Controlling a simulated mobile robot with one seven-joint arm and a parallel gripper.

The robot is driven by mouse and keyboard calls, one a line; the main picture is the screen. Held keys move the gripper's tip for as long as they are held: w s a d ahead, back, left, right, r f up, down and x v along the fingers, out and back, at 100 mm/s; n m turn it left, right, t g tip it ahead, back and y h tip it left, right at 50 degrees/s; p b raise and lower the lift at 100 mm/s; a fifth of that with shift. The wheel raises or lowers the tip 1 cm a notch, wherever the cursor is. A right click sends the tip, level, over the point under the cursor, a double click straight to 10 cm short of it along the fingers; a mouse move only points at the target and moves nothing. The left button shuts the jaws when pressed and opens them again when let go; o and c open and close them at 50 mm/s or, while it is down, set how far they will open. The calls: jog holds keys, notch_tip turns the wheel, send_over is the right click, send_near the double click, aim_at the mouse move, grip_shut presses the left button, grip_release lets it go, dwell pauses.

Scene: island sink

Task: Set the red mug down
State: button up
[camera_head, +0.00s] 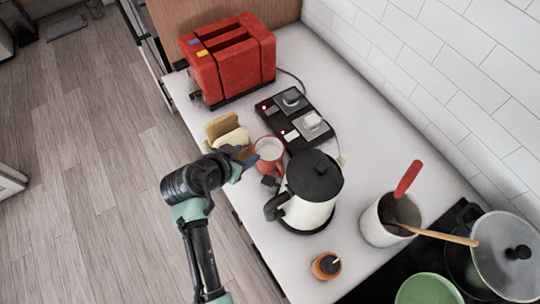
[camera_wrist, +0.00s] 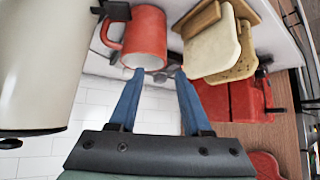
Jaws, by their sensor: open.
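The red mug (camera_head: 269,152) with a pale inside stands upright on the white counter (camera_head: 345,116), between the toast and the kettle. In the wrist view the mug (camera_wrist: 147,30) appears upside down, its handle at the left. My gripper (camera_head: 245,163) is open at the mug's near left side. In the wrist view its blue fingertips (camera_wrist: 160,72) are apart: one overlaps the mug's rim, the other lies beside it toward the bread. I cannot tell whether either touches the mug.
Bread slices in a wooden holder (camera_head: 222,129) stand close left of the mug, with a red toaster (camera_head: 228,62) behind. A kettle (camera_head: 310,205) stands close right. A black switch panel (camera_head: 290,112) lies behind the mug. A utensil pot (camera_head: 378,226) stands further right.

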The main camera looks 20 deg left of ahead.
aim_at(255, 146)
jog(key=shift+a+p+x, duration=0.15)
jog(key=shift+p+x, duration=0.25)
jog(key=shift+x, duration=1.2)
jog(key=shift+a+p+x, duration=0.15)
jog(key=shift+p+x, duration=0.25)
jog(key=shift+x, duration=2)
jog(key=shift+w+r, duration=0.1)
jog(key=shift+c, duration=0.2)
grip_shut()
jog(key=shift+a, duration=0.1)
